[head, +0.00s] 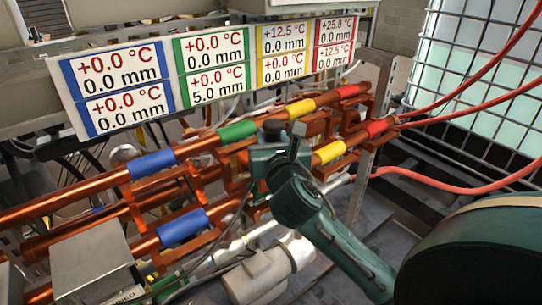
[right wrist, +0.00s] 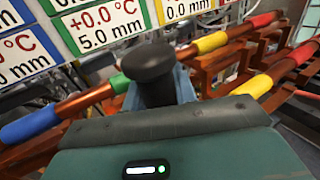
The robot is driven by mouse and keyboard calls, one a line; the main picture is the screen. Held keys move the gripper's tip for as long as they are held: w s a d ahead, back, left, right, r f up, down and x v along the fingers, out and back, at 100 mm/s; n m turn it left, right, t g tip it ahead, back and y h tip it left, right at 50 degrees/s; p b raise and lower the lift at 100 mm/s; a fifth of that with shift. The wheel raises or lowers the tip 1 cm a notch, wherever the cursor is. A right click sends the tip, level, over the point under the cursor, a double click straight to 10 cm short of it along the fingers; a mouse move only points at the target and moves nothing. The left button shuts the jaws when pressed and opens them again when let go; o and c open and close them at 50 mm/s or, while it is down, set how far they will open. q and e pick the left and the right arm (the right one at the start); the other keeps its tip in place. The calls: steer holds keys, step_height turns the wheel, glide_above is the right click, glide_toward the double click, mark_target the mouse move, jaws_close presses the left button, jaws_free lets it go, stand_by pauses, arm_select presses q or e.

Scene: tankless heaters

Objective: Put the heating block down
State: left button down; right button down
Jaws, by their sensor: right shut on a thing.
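My right gripper (head: 277,166) comes in from the lower right in the head view. It is shut on the heating block, a dark blue-grey piece with a black knob (head: 273,129). In the right wrist view the knob (right wrist: 147,64) stands up just beyond my teal gripper body. The block overlaps the copper pipes (head: 95,208), in front of the lower pipe between its blue band (head: 183,227) and yellow band (head: 328,152). I cannot tell whether it touches the pipe. My gripper hides its lower part. My left gripper is not in view.
A panel (head: 218,65) with temperature and millimetre labels hangs behind the pipes. The upper pipe has blue, green (head: 237,131), yellow and red bands. Red hoses (head: 470,85) leave at the right before a wire cage. A grey metal box (head: 92,262) and white pipe fitting (head: 262,275) sit in front.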

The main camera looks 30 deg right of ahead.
steer(key=shift+f+b, duration=0.5)
steer(key=shift+f, duration=1.15)
steer(key=shift+f, duration=0.15)
steer(key=c, duration=1.1)
jaws_free()
steer(key=shift+f, duration=0.1)
